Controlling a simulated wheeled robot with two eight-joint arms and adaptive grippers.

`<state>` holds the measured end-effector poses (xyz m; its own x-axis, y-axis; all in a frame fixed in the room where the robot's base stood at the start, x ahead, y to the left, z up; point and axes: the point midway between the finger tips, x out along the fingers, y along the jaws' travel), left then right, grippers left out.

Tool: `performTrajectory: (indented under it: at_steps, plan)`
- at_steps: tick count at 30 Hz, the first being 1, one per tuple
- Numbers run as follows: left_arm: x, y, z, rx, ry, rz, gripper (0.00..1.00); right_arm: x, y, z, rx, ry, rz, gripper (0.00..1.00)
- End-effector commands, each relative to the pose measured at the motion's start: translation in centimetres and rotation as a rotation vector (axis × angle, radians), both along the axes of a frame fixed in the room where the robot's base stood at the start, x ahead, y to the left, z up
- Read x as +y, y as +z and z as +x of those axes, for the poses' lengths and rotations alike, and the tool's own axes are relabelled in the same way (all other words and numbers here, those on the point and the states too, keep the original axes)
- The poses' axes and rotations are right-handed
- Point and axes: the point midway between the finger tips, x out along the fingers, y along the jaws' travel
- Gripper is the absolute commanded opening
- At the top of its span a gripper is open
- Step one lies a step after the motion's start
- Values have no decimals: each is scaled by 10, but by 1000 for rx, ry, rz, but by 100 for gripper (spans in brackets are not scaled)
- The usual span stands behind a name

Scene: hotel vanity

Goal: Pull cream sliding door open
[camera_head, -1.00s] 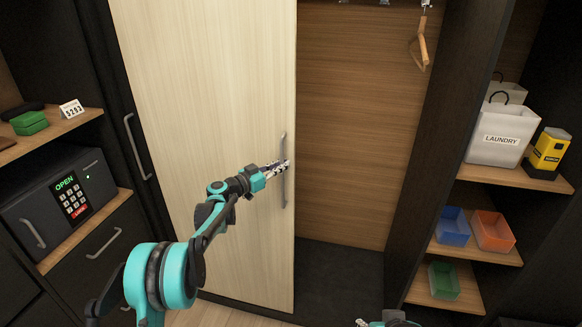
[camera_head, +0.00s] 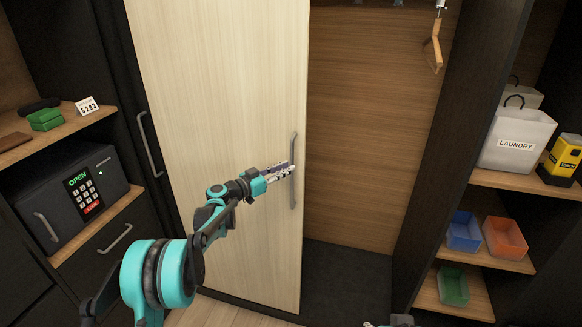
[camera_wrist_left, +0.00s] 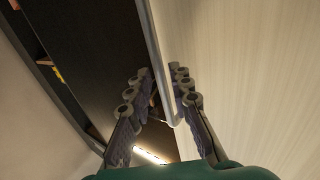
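The cream sliding door (camera_head: 225,120) covers the left part of the wardrobe; the right part stands open. Its vertical metal handle (camera_head: 293,190) is near the door's right edge. My left gripper (camera_head: 286,171) is at the handle's middle. In the left wrist view, the handle bar (camera_wrist_left: 153,45) runs between my left gripper's fingers (camera_wrist_left: 162,80). The fingers are apart, with the bar close to the right-hand finger and a gap on the other side. Part of my right arm shows at the bottom edge of the head view; its fingers are hidden.
A wooden hanger (camera_head: 433,50) hangs in the open part. A dark upright panel (camera_head: 465,130) bounds it on the right. Shelves there hold a laundry bag (camera_head: 516,138) and small bins. A safe (camera_head: 70,190) and a dark drawer with a handle (camera_head: 115,238) are at left.

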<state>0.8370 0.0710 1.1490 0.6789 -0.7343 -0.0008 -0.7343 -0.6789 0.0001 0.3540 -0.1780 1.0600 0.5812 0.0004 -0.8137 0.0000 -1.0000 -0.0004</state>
Motion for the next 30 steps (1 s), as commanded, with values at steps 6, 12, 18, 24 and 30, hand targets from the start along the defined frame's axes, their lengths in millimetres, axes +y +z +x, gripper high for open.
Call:
performTrajectory:
  at_steps: [6,12,18,24,30]
  plan:
    - [38,0,-34,0,3,0,20,0,0,0,0,0,0,40]
    - [58,0,-53,0,1,0,20,0,0,0,0,0,0,40]
    - [64,0,-59,0,0,0,20,0,0,0,0,0,0,40]
    - [63,0,-59,0,0,0,20,0,0,0,0,0,0,40]
    - [51,6,-76,76,-6,25,20,0,-1,0,0,0,0,40]
